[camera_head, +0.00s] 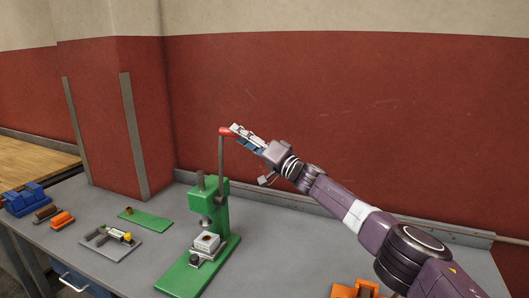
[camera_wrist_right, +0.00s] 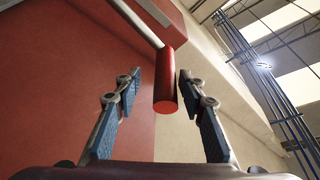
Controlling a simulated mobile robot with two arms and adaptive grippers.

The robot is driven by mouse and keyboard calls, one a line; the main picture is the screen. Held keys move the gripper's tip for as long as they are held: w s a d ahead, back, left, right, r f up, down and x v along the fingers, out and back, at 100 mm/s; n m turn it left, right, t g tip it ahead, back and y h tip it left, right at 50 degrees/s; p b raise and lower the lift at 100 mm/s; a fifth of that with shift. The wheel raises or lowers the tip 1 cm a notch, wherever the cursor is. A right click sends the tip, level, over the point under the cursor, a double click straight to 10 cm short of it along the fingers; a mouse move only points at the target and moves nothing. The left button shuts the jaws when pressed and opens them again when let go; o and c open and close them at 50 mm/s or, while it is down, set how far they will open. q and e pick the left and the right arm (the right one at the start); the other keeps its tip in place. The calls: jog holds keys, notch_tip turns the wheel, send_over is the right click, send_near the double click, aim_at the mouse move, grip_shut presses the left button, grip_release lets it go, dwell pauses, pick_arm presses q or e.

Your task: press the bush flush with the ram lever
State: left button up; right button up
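The green press (camera_head: 220,205) stands on the grey bench, its lever (camera_head: 221,160) pointing almost straight up with a red handle (camera_head: 227,131) at the top. A pale block (camera_head: 206,243) with a dark round spot on top sits on the press base under the ram (camera_head: 206,221); a gap shows between them. I cannot make out how far the bush stands out. My right gripper (camera_head: 240,131) is at the handle. In the right wrist view the red handle (camera_wrist_right: 167,80) lies between the open fingers, with space on both sides. My left gripper is not in view.
Left of the press lie a green mat (camera_head: 150,221) with a small brass-coloured part and a grey board (camera_head: 115,251) with tools. A blue vise (camera_head: 25,200) and orange-handled items (camera_head: 62,219) are further left. An orange object (camera_head: 355,290) is at the front right.

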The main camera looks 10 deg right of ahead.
jog(key=v, duration=1)
jog(key=shift+w+f, duration=0.1)
jog(key=shift+f, duration=0.05)
